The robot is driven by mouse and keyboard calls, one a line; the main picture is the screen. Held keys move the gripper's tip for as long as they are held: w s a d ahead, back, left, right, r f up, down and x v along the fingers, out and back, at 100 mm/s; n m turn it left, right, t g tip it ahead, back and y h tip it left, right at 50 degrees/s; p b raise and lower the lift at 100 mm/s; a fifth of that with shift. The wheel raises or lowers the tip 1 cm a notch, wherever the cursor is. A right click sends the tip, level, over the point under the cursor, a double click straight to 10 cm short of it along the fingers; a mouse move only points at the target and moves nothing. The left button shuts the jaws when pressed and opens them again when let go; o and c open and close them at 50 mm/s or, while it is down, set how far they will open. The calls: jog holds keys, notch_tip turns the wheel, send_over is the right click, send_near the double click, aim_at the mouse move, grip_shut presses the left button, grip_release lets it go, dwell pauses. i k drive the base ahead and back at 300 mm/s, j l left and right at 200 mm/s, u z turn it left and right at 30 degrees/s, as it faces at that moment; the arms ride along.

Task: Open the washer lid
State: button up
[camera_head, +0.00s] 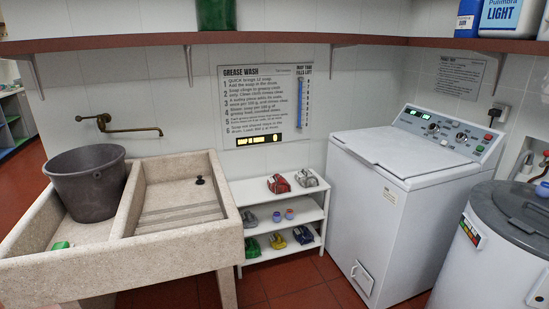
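The washer (372,217) is a white top-loading machine standing right of the middle, against the tiled wall. Its lid (380,151) is white and lies flat and shut on top. A sloped control panel (447,133) with knobs and buttons rises behind the lid at the right. A small hatch (362,277) sits low on the washer's front. My gripper is not in this view, so its state and its place relative to the lid cannot be seen.
A stone sink (130,262) with a dark bucket (88,182) stands at the left. A low white shelf (283,198) with several small items stands between sink and washer. A grey round-lidded machine (492,250) stands close at the right. A brown wall shelf (300,38) runs above.

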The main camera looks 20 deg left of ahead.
aim_at(405, 156)
jog(key=u, duration=0.3)
jog(key=i+l+u, duration=0.1)
jog(key=i, duration=0.45)
jog(key=i+l+u, duration=0.1)
jog(key=i+l, duration=0.25)
jog(key=i, duration=0.15)
jog(key=i+l+u, duration=0.15)
jog(key=i+l, duration=0.15)
jog(key=i, duration=0.2)
jog(key=i+l+u, duration=0.1)
jog(key=i+l, duration=0.25)
jog(key=i, duration=0.15)
